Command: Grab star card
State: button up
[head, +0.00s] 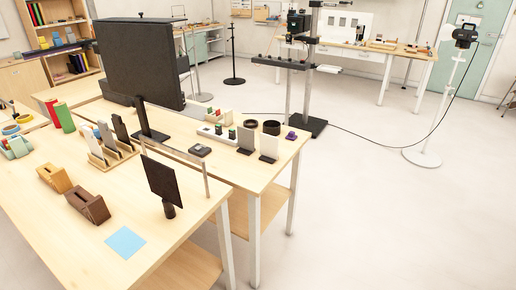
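No star marking can be made out on any card at this size, so I cannot tell which is the star card. In the head view, several grey upright cards stand in a slotted wooden rack (127,152) on the near table. A grey card (246,139) and a white card (268,145) stand upright side by side near the right edge of the table behind. A black square panel (163,180) stands tilted on a short dark base at the near table's right edge. My gripper is not in view.
A light blue square (125,242) lies flat at the near table's front. Brown (88,205) and tan (55,178) dispensers, red (52,113) and green (64,117) cylinders stand to the left. A large black monitor (140,60) blocks part of the back. Floor (350,220) at right is clear.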

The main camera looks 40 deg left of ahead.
aim_at(269, 144)
jog(key=i, duration=1)
jog(key=u, duration=2)
